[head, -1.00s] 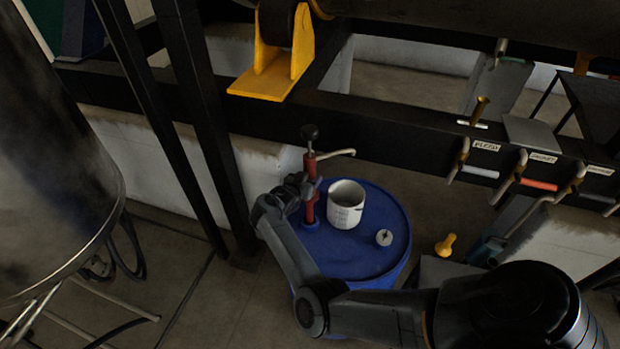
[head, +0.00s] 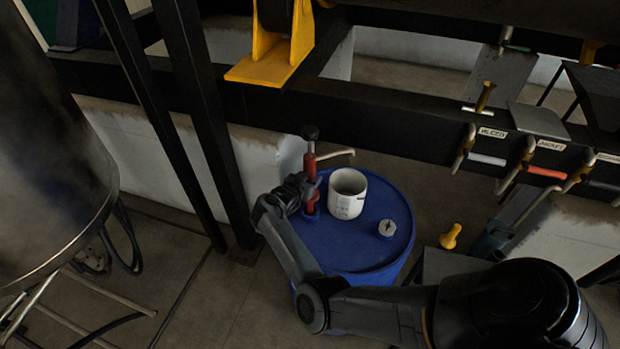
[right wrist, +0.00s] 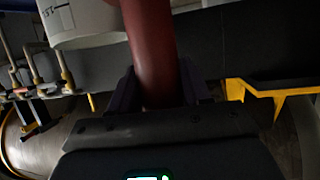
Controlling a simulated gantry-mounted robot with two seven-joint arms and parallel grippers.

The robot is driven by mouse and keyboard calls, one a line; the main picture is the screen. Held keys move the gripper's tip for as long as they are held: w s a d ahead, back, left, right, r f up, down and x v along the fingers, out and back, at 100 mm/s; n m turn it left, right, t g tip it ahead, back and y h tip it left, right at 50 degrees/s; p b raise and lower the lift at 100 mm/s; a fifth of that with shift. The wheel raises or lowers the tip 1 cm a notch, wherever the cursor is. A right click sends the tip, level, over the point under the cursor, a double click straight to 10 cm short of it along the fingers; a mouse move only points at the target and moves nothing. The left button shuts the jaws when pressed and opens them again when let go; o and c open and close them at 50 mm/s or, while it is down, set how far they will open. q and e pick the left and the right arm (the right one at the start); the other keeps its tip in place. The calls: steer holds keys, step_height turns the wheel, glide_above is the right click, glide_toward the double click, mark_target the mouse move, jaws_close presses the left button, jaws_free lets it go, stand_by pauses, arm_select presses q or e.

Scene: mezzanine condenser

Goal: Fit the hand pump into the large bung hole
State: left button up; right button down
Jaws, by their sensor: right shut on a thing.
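The hand pump (head: 311,168) is red with a black knob on top and a pale spout pointing right. It stands about upright at the left rear of the blue drum top (head: 360,258). My right gripper (head: 307,190) is shut around the pump's red body, which also shows in the right wrist view (right wrist: 150,45) between the fingers (right wrist: 158,92). The pump's lower end meets a blue ring on the drum top; the bung hole itself is hidden there, and I cannot tell how far the pump sits in it. My left gripper is not in view.
A white marked cup (head: 347,193) stands on the drum close right of the pump. A round grey cap (head: 386,228) lies further right on it. A yellow piece (head: 451,236) is right of the drum. A black beam (head: 400,128) with valve handles runs behind.

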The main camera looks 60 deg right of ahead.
steer(key=shift+f+b, duration=1.35)
steer(key=shift+f, duration=0.4)
steer(key=shift+f+b, duration=1.85)
steer(key=shift+f, duration=0.55)
steer(key=shift+f+b, duration=0.1)
steer(key=shift+b, duration=0.2)
steer(key=shift+c, duration=2.2)
jaws_free()
steer(key=shift+f, duration=0.15)
steer(key=v, duration=1)
steer(key=shift+a+r, duration=0.2)
steer(key=shift+a, duration=0.15)
